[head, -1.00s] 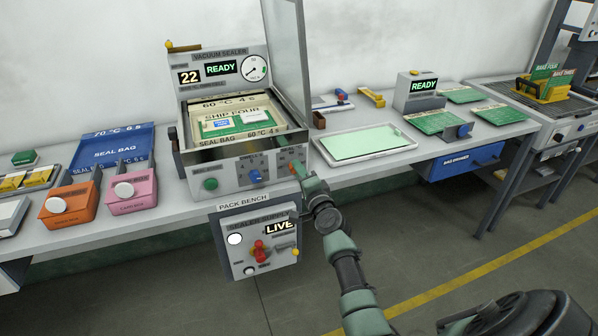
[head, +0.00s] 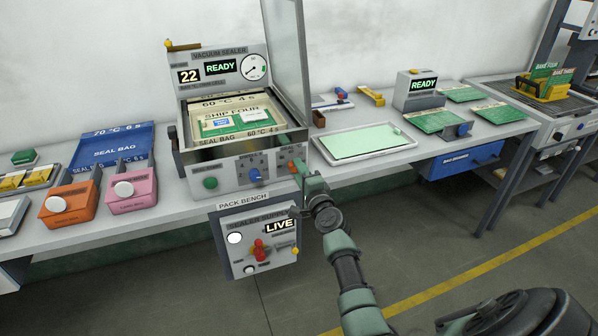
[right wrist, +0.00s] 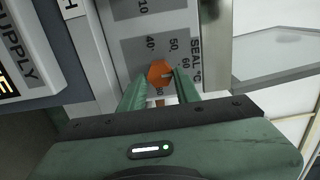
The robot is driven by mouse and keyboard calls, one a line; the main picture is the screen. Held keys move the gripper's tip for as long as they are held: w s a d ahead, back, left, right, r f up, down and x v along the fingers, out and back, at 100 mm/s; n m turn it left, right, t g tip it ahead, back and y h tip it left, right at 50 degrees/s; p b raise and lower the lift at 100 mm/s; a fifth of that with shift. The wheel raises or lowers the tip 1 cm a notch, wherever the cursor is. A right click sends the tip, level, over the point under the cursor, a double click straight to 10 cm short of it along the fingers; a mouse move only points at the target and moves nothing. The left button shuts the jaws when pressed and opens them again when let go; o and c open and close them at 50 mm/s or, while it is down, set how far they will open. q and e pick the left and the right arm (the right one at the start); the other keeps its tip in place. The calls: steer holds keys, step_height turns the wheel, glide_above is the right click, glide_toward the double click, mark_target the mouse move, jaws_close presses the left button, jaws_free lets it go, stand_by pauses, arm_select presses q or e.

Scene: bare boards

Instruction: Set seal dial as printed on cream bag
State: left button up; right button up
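The cream seal bag (head: 236,116) lies in the open vacuum sealer (head: 223,168). Its print reads 60 °C 4 s. The orange seal dial (right wrist: 159,73) is on the right of the sealer's front panel, with 40, 50 and 60 legible around it. A pale mark on the dial faces right in the right wrist view; its exact setting is hard to read. My right gripper (right wrist: 161,82) has its green fingers close against both sides of the dial. It also shows at the panel in the head view (head: 297,168). My left gripper is out of view.
A blue knob (head: 255,175) and green button (head: 210,183) sit left of the dial. The supply box (head: 262,262) below reads LIVE. The sealer's raised lid (head: 287,50) stands above. A pale green tray (head: 360,142) lies right; a blue bag (head: 122,152) lies left.

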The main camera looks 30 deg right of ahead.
steer(key=shift+o, duration=0.9)
steer(key=v, duration=0.8)
steer(key=shift+p, duration=0.35)
steer(key=shift+w+d, duration=0.1)
